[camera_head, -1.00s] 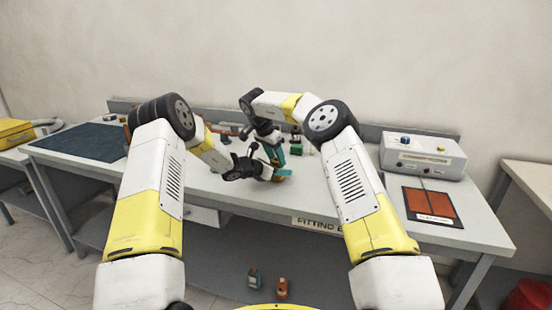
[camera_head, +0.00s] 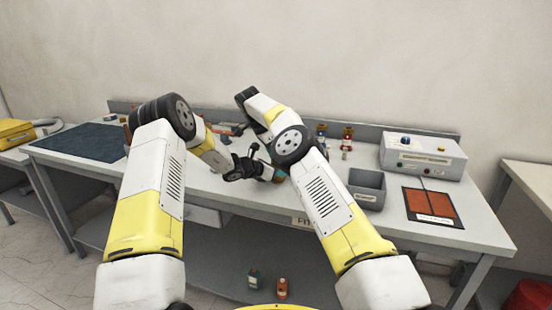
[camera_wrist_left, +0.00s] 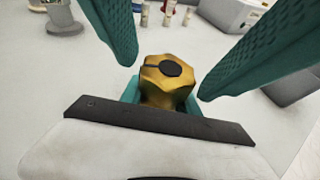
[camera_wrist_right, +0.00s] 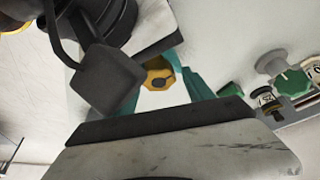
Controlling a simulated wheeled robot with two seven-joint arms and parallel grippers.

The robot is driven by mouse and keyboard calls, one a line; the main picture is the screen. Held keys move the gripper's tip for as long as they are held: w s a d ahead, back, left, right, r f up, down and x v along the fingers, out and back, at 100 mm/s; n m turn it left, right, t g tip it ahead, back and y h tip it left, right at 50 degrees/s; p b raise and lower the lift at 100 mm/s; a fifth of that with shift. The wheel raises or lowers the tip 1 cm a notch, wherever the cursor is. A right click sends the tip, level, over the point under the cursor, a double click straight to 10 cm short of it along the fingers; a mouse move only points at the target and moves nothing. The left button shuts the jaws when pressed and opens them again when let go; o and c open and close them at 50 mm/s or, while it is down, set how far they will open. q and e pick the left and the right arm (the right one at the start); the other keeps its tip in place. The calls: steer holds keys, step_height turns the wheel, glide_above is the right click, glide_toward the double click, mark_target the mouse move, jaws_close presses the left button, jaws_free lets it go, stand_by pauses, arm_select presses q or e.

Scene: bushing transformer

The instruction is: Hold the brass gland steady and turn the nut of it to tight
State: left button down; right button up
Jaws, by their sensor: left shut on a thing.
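The brass gland (camera_wrist_left: 165,80), a hex-shaped brass piece with a dark round centre, is gripped low down between the teal fingers of my left gripper (camera_wrist_left: 160,104). In the head view my left gripper (camera_head: 262,172) holds it over the front part of the bench, the gland itself mostly hidden. The hex top also shows in the right wrist view (camera_wrist_right: 157,78). My right gripper (camera_wrist_right: 168,88) is open, its teal fingers apart on either side of the gland. In the left wrist view its large fingers slant in from above, with gaps to the brass.
The bench (camera_head: 230,192) is pale grey. A grey open bin (camera_head: 367,189) stands right of my right arm, beside an orange-red panel (camera_head: 432,203). A control box (camera_head: 423,157) stands at the back right. Several small fittings are along the back. A dark mat (camera_head: 82,142) lies left.

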steer(key=shift+d+n, duration=0.1)
steer(key=shift+n, duration=0.2)
steer(key=shift+n, duration=0.3)
steer(key=n, duration=0.1)
steer(key=n+t+y, duration=0.1)
steer(key=n, duration=0.1)
steer(key=shift+s+d+t, duration=0.15)
steer(key=shift+t, duration=0.15)
steer(key=v, duration=1.2)
steer(key=shift+w+d+r+m+t+y, duration=0.3)
steer(key=shift+w+r+m+t, duration=0.85)
steer(key=shift+w+r+t, duration=1.65)
steer(key=shift+w+d+r+m+t+y, duration=0.3)
steer(key=shift+w+r+m+t, duration=0.75)
steer(key=shift+w+r, duration=2)
steer(key=shift+w+d+r+m+t+y, duration=0.3)
steer(key=shift+w+r+m+t, duration=1.2)
steer(key=shift+w, duration=2.8)
steer(key=shift+r+n+t, duration=0.1)
steer(key=shift+n+t, duration=0.2)
steer(key=shift+t, duration=0.05)
